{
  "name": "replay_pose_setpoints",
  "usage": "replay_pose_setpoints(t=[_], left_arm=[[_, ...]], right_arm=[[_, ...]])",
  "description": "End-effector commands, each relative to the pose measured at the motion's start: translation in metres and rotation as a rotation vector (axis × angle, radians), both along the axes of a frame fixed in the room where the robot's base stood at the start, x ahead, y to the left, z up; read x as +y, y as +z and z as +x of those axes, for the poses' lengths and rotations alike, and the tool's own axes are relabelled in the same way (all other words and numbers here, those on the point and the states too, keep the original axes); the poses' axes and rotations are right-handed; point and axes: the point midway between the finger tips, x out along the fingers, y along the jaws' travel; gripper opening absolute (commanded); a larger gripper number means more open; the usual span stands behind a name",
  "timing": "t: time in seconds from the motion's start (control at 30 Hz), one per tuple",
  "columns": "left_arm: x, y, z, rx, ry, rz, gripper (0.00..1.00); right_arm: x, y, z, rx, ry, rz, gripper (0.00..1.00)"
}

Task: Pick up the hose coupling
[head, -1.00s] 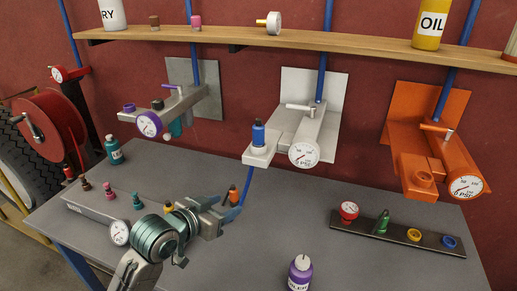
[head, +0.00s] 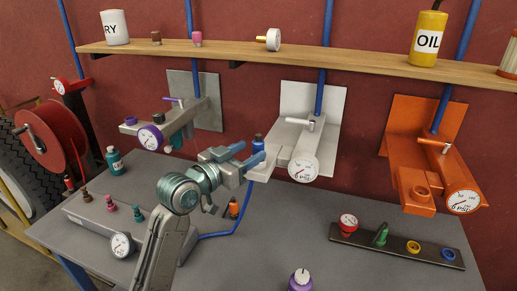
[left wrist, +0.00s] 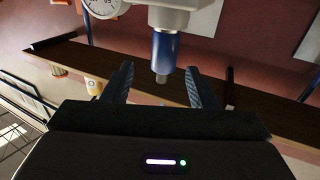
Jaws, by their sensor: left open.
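The hose coupling appears to be the blue cylinder with a narrow tip (head: 258,144). It stands upright on the white wall fixture (head: 300,137), left of its gauge. In the left wrist view the blue coupling (left wrist: 165,52) appears upside down, with its metal tip pointing down the picture. My left gripper (head: 257,156) is open, its fingers pointing at the coupling. In the left wrist view the coupling's tip lies in line with the gap between the open fingers (left wrist: 160,85), with no visible contact. My right gripper is not in view.
A grey fixture (head: 180,120) stands left and an orange fixture (head: 425,170) right. A wooden shelf (head: 340,57) runs above. A dark strip with small parts (head: 398,246) and a purple bottle (head: 300,282) are on the grey table (head: 260,265).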

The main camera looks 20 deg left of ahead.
Motion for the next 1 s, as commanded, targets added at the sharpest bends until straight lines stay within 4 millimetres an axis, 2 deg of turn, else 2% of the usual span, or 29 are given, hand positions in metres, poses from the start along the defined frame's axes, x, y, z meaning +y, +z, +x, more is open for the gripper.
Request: replay_pose_setpoints(t=[0.2, 0.3, 0.63, 0.8, 0.9, 1.0], left_arm=[[-0.009, 0.001, 0.029, 0.005, 0.000, -0.004, 0.52], [-0.014, -0.001, 0.041, 0.003, 0.000, -0.005, 0.52], [-0.017, -0.004, 0.047, 0.002, 0.001, 0.000, 0.52], [-0.017, -0.004, 0.047, 0.002, 0.001, 0.000, 0.19], [-0.017, -0.004, 0.047, 0.002, 0.001, 0.000, 0.02], [-0.017, -0.004, 0.047, 0.001, 0.001, 0.000, 0.02]], right_arm=[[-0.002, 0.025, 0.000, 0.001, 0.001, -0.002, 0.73], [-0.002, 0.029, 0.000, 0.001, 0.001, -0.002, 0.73], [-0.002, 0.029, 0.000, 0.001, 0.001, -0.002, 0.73], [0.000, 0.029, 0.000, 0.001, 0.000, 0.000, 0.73], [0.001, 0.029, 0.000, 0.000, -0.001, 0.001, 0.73], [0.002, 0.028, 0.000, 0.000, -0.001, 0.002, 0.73]])
